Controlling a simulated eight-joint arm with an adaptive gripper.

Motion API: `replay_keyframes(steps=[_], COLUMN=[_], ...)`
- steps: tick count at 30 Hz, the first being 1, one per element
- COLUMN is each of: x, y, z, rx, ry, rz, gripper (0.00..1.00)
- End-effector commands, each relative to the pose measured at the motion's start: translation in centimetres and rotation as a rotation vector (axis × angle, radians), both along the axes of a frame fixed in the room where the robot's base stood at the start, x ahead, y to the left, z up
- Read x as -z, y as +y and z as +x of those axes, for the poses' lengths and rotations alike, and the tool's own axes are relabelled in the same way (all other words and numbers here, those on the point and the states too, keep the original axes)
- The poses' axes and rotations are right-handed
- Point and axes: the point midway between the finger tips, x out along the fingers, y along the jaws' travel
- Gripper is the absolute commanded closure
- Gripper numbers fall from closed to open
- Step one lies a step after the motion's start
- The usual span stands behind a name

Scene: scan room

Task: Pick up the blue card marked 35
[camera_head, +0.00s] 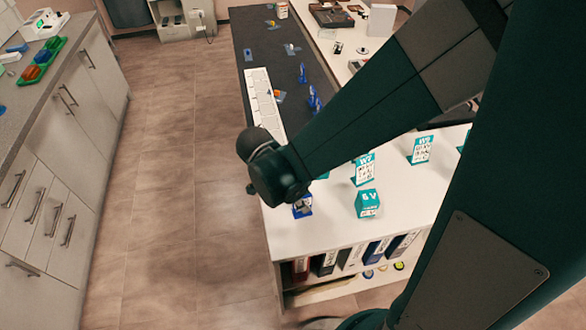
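I cannot read a 35 on any card. A small blue stand or card (302,206) is at the white counter's left edge, just below my arm's dark joint, and its marking is too small to read. Two blue upright pieces, one farther back (302,73) and one nearer (315,101), stand on the dark counter top. A small flat blue piece (249,55) lies near that counter's left edge. My arm crosses the view from the right and hides part of the counter. I do not see my gripper's fingers.
Teal cards marked W7 (364,169), W8 (421,149) and 5 V (367,204) stand on the white counter (300,236). A white keyboard-like strip (262,103) lies behind. Binders (350,257) fill the shelf below. Cabinets (50,160) line the left; the floor (180,170) between is clear.

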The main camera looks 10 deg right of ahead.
Motion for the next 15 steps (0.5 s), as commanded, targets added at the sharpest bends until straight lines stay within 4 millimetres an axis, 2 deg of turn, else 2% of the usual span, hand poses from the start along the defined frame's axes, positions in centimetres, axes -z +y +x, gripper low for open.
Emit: replay_keyframes(steps=[4,15], x=[0.61,0.65], y=[-0.25,-0.27], z=[0.04,0.01], rx=[0.0,0.0], ry=[0.0,0.0], rz=[0.0,0.0], gripper=[0.76,0.76])
